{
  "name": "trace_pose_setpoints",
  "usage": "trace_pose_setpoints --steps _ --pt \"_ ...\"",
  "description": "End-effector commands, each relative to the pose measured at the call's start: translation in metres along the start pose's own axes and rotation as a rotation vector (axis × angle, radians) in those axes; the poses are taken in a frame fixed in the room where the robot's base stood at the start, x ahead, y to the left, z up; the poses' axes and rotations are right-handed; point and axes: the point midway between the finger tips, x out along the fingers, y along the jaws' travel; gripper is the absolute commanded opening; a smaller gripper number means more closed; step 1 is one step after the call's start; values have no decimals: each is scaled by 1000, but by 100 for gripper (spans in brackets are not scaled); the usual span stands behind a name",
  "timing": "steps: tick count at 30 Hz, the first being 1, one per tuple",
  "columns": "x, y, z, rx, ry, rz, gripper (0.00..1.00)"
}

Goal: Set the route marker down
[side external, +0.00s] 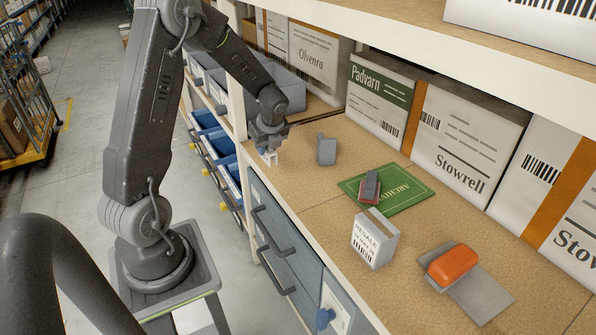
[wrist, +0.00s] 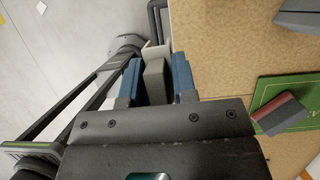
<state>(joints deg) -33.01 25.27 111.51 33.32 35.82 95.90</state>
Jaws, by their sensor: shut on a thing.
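My gripper (wrist: 157,82), with blue finger pads, is shut on a pale grey-white piece, which I take for the route marker (wrist: 154,72). In the wrist view the marker stands between the pads beside the left edge of the wooden shelf top (wrist: 215,60). In the side view my gripper (side external: 268,147) is low at the shelf's front edge, and the small white marker (side external: 271,159) shows under it. I cannot tell whether the marker touches the shelf. Much of it is hidden by the fingers.
A grey block (side external: 326,149) stands right of my gripper. A red-and-grey piece (side external: 369,186) lies on a green sheet (side external: 408,187). A white box (side external: 374,240) and an orange object (side external: 453,264) on a grey plate (side external: 485,298) are nearer. Large boxes (side external: 465,132) line the back.

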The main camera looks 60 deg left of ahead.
Motion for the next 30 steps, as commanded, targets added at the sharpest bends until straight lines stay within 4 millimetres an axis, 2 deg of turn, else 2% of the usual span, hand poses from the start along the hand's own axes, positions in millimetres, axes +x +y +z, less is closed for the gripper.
trace_pose_setpoints --steps 9,15,20,30 --pt "-30 -32 -67 489 17 -201 4" --pt "-44 -43 -96 704 0 -292 4" --pt "-42 -53 -118 754 -4 -309 4" --pt "-24 -94 -190 751 -4 -308 4"
